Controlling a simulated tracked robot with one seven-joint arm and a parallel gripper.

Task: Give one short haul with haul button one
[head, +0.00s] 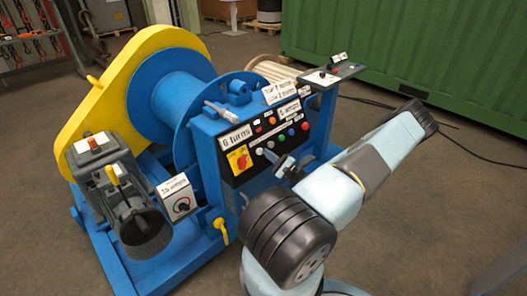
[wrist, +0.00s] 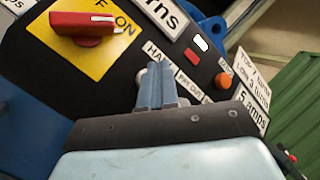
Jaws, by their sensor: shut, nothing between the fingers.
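My gripper (head: 274,158) is shut and empty at the front of the black control panel (head: 279,146). In the wrist view my closed fingers (wrist: 157,78) stand over a pale button, mostly hidden behind the tips, below a label starting "HA" (wrist: 153,51). I cannot tell whether the tips touch it, or which haul button it is.
A red rotary switch (wrist: 88,27) on a yellow plate (head: 240,159) sits left of my fingers. An orange lamp or button (wrist: 222,81) is to their right. The blue winch drum (head: 182,100), yellow chain guard (head: 88,118) and motor (head: 112,190) stand left of the panel.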

